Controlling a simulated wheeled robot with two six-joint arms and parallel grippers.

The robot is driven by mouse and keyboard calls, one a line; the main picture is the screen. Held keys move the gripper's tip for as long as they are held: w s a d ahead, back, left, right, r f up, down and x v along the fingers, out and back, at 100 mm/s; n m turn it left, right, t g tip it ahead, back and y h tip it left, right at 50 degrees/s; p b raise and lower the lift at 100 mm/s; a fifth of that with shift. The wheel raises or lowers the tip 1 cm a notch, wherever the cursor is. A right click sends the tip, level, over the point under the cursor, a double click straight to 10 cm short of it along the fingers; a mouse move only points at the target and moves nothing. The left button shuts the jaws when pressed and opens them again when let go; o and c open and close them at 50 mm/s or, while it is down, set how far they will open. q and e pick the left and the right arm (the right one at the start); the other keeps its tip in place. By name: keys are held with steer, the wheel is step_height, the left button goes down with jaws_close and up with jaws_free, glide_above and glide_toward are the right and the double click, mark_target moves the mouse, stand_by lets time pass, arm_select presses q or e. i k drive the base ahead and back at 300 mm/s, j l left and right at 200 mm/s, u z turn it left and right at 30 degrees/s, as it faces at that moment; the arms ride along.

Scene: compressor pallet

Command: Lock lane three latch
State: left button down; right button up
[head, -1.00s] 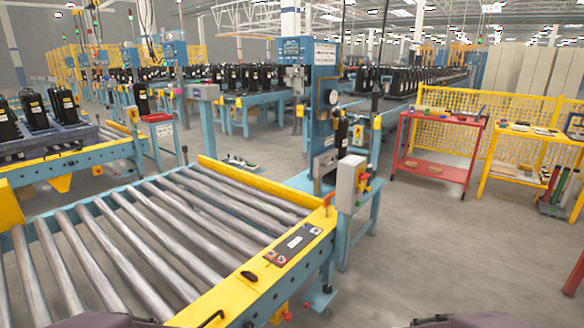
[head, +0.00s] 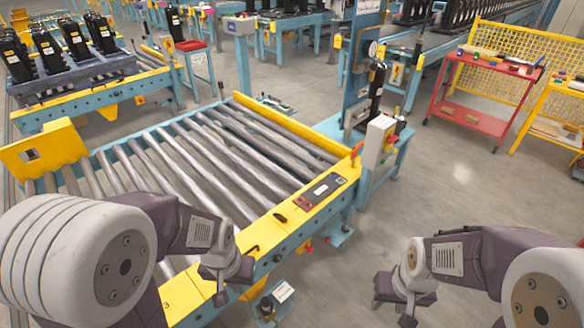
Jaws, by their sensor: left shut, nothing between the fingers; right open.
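A roller conveyor lane (head: 262,240) with a yellow side rail stands in front of me. A dark panel (head: 322,190) and a small black fitting (head: 280,217) sit on its right rail. An orange-red handle (head: 357,151) stands at the rail's far right corner. My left gripper (head: 222,294) is shut and empty over the near part of the yellow rail. My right gripper (head: 408,312) is open and empty, over the floor right of the conveyor.
A blue post station with a grey control box (head: 377,142) stands beyond the rail corner. A pallet (head: 70,82) with black compressors is on the left conveyor. A red cart (head: 480,118) and yellow mesh fence (head: 520,52) are at the right.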

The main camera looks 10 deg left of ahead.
mark_target(280, 217)
steer(key=i+l+u, duration=0.1)
steer(key=i+l, duration=0.2)
steer(key=i+l+u, duration=0.15)
steer(key=l, duration=0.3)
steer(key=i+l+u, duration=0.1)
steer(key=i+l, duration=0.25)
steer(key=i+l+u, duration=0.15)
steer(key=l, duration=0.35)
steer(key=i+l+u, duration=0.2)
steer(key=i, duration=0.55)
steer(key=j, duration=0.1)
